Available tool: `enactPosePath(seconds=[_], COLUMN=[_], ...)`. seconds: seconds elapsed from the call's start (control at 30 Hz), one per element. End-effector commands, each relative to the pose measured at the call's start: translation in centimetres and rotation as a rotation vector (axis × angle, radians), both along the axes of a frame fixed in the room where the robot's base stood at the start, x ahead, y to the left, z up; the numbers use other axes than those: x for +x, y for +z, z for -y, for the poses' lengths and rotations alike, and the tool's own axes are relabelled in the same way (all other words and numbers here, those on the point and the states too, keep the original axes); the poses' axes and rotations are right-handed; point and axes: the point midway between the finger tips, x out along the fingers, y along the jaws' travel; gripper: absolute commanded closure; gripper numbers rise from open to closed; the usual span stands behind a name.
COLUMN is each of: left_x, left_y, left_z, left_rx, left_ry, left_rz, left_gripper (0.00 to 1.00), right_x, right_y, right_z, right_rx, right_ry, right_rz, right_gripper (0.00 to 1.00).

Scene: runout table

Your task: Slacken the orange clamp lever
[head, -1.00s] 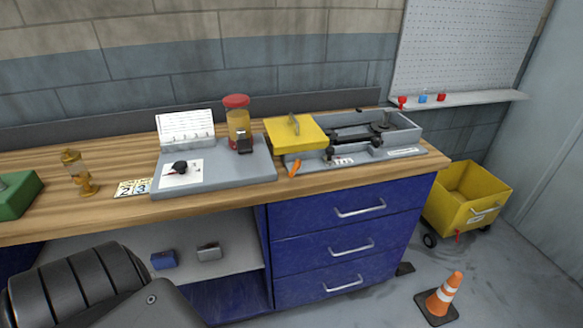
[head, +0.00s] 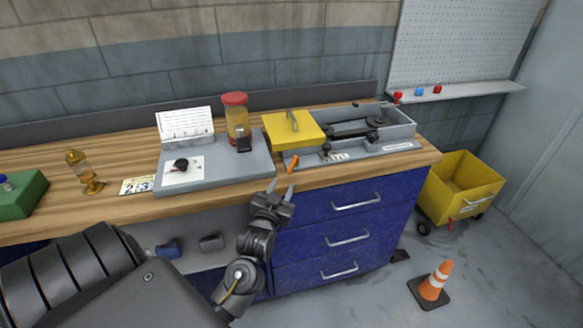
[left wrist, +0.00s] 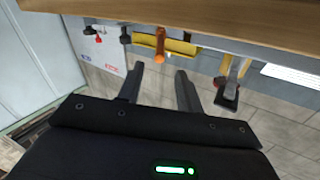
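The orange clamp lever (head: 292,164) sits at the front left of the grey machine base (head: 405,147), just below the yellow cover (head: 290,130). My left gripper (head: 281,187) is in front of the bench edge, just short of the lever and a little lower in the picture. Its fingers are apart with nothing between them. In the left wrist view the lever (left wrist: 160,45) shows beyond the open fingertips (left wrist: 156,78), roughly in line with the gap between them. My right gripper is not in view.
A grey board (head: 215,168) with a red-capped jar (head: 237,120) stands left of the machine. A brass oiler (head: 85,175) and a green block (head: 20,195) are farther left. Blue drawers (head: 345,235) with handles lie below the bench edge. A yellow bin (head: 463,190) and cone (head: 434,283) are at right.

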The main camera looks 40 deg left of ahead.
Motion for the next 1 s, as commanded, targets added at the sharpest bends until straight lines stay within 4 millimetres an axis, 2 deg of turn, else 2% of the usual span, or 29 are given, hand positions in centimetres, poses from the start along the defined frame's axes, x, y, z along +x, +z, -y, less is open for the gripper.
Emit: enactPosePath(seconds=[0.5, 0.7, 1.0], left_x=[7.9, 9.2, 9.3], left_y=[0.2, 0.1, 0.0], left_z=[-3.5, -4.0, -4.0], left_rx=[0.000, 0.000, 0.000], left_ry=[0.001, 0.000, -0.001], left_rz=[0.000, 0.001, 0.000], left_gripper=[0.64, 0.64, 0.66], right_x=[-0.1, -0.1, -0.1], right_y=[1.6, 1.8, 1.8], right_z=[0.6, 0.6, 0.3], right_rx=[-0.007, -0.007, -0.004], right_ry=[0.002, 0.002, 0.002], right_rz=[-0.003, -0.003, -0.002], right_gripper=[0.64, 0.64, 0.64])
